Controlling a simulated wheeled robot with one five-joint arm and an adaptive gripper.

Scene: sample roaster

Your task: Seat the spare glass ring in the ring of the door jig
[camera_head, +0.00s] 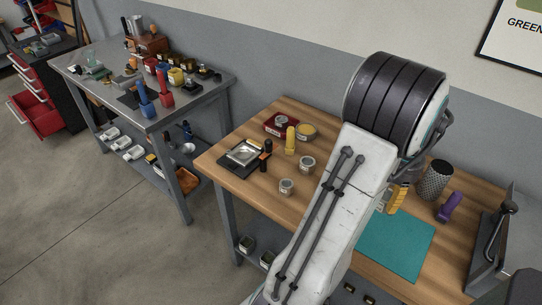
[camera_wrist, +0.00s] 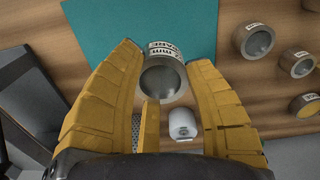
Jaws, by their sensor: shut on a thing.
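My gripper (camera_wrist: 165,62) has yellow fingers, shut on a grey ring (camera_wrist: 161,82) with a white label that seems to read "mm SPARE". The ring sits between the fingertips, above the table beside the teal mat. In the head view my arm hides most of the gripper (camera_head: 396,199), and the held ring cannot be made out. I cannot pick out the door jig for certain. A black square tray with a pale plate (camera_head: 243,153) lies at the wooden table's left end.
A teal mat (camera_head: 405,250) lies at the front. A dark mesh cylinder (camera_head: 435,180), a purple tool (camera_head: 449,207) and a grey levered stand (camera_head: 488,245) are at right.

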